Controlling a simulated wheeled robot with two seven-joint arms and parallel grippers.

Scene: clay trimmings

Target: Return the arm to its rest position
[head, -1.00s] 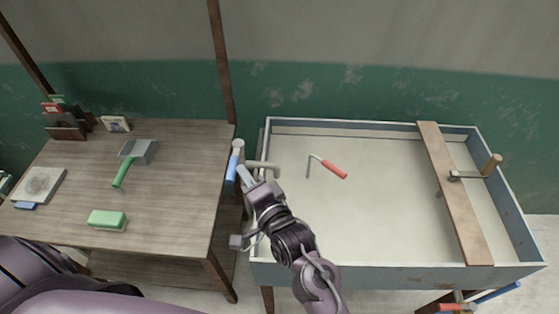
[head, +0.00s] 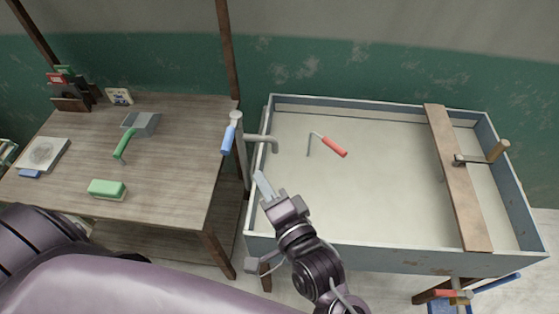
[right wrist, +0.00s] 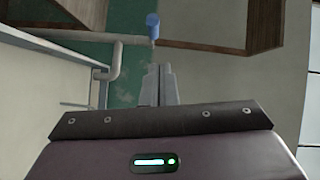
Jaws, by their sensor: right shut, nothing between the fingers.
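My right gripper (head: 263,185) is shut and empty. It is above the left wall of the trough, in front of the tap and apart from it. In the right wrist view its closed fingers (right wrist: 159,86) show at the centre with nothing between them. The grey tap (head: 258,139) stands at the trough's left side, its spout reaching over the wall. Its blue handle (head: 229,138) hangs to the left; the right wrist view also shows this blue handle (right wrist: 152,24) beyond the fingers. My left gripper is out of view.
The pale trough (head: 350,255) holds a red-handled tool (head: 333,146) and bears a plank (head: 459,190) with a wooden-handled tool (head: 497,151). The wooden table (head: 180,180) at left carries a green-handled scoop (head: 122,145), a green-topped block (head: 107,188) and a grey-white slab (head: 42,154).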

